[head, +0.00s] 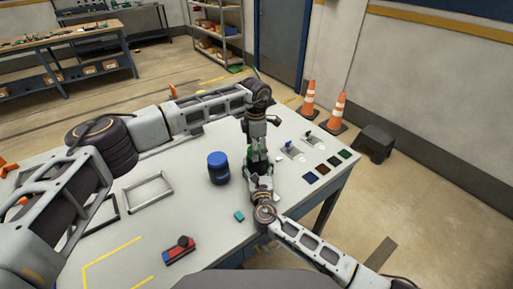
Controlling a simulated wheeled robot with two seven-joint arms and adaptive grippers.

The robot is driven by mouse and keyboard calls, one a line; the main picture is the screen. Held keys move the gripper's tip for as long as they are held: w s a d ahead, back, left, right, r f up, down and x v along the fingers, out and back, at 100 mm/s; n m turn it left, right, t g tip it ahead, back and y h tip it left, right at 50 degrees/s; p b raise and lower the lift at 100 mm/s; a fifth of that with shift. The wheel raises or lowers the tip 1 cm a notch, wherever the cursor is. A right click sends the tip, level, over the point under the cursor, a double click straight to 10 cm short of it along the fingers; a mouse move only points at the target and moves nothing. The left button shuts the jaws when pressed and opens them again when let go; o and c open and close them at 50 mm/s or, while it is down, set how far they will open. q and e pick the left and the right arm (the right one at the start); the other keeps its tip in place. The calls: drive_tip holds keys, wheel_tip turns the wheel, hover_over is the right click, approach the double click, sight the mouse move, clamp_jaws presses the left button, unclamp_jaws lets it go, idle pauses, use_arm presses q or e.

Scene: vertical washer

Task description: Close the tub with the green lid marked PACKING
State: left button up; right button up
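Both grippers meet over the right part of the grey table. My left gripper (257,153) points down from the far side, and my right gripper (258,172) reaches in from the near side. A small patch of green (249,149) shows between and beside their fingers, which may be the green lid. The PACKING marking cannot be read, and any tub there is hidden by the grippers. Whether either gripper is shut on something cannot be told. A dark blue tub (218,175) with a blue lid (217,158) stands upright just left of the grippers.
A teal block (239,216) lies near my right wrist. A red and blue block with a black knob (180,249) is at the front. A grey frame (150,192) lies at left.

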use_arm(q)
drive_tip(key=shift+r, duration=0.15)
drive_tip(key=shift+r, duration=2.15)
drive_tip(key=shift+f, duration=0.1)
